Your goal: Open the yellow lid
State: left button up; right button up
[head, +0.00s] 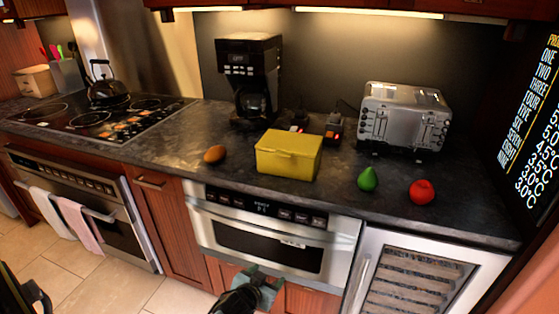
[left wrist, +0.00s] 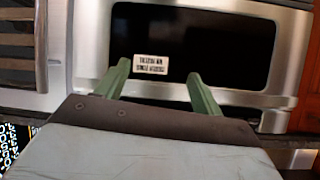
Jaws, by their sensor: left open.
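A yellow box (head: 287,164) stands on the dark counter in the head view, near the front edge and above the microwave drawer. Its yellow lid (head: 290,146) lies shut on top. My left gripper (head: 264,279) has green fingers and is low in front of the microwave drawer, below the counter top and well apart from the box. In the left wrist view, the left gripper (left wrist: 157,77) has its fingers spread with nothing between them, facing the drawer's dark front. The box does not show in that view. My right gripper is not in view.
A coffee maker (head: 250,75) stands behind. The microwave drawer (head: 268,235) is shut below the counter edge.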

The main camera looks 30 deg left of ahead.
pick_arm(q)
jog(key=w+a+r+n+t+y+p, duration=0.1)
jog(key=w+r+t, duration=0.15)
jog(key=r, duration=0.55)
jog(key=w+a+r+t, duration=0.1)
jog(key=w+r, duration=0.2)
jog(key=r, duration=0.6)
jog(key=n+t+y, duration=0.2)
send_near(282, 156)
jog(key=shift+m+h, duration=0.3)
jog(key=x, duration=0.8)
jog(key=shift+w+a+r, duration=0.1)
jog(key=shift+w+r, duration=0.05)
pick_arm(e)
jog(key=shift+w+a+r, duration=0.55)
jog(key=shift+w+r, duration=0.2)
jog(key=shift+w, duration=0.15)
